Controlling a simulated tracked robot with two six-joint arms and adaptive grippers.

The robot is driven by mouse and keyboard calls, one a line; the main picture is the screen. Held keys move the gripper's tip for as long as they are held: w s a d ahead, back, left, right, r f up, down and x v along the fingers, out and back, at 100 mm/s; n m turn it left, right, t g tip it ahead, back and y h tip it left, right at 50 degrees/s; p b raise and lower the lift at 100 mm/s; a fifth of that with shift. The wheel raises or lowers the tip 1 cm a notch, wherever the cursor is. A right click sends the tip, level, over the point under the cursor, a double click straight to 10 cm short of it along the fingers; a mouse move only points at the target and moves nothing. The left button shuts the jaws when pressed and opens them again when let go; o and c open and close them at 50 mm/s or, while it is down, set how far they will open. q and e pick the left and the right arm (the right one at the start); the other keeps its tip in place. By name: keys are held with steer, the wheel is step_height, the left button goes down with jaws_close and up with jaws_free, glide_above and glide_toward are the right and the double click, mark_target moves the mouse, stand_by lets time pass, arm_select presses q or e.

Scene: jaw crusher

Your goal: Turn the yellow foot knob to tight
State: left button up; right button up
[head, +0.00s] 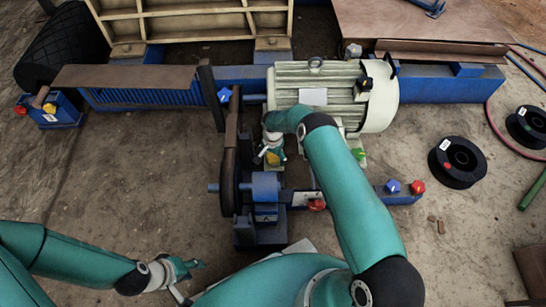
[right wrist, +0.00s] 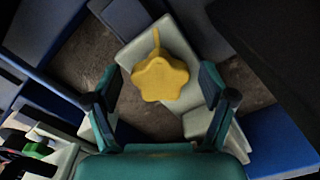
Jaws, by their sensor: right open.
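The yellow foot knob (right wrist: 160,80) is lobed, with a thin pointer at its top edge, on a pale grey foot plate (right wrist: 168,36) in the right wrist view. It also shows small in the head view (head: 272,158), below the pale motor (head: 330,95). My right gripper (right wrist: 160,88) is open, with one finger on each side of the knob and visible gaps between. In the head view my right gripper (head: 270,155) is over the knob and partly covers it. My left gripper (head: 192,268) is low at the left, away from the knob; its jaw opening is unclear.
A belt wheel (head: 231,165) stands just left of my right gripper. A green knob (head: 358,153), a red knob (head: 317,204), a blue knob (head: 393,186) and another red knob (head: 418,187) are nearby. Black spools (head: 457,162) lie at the right.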

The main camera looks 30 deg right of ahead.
mark_target(273, 158)
steer(key=shift+c, duration=0.2)
steer(key=c, duration=1.1)
steer(key=shift+f+n+b, duration=0.15)
steer(key=shift+n+b, duration=0.15)
steer(key=shift+b, duration=0.35)
steer(key=o, duration=1.1)
steer(key=shift+o, duration=0.2)
step_height(273, 158, up, 12)
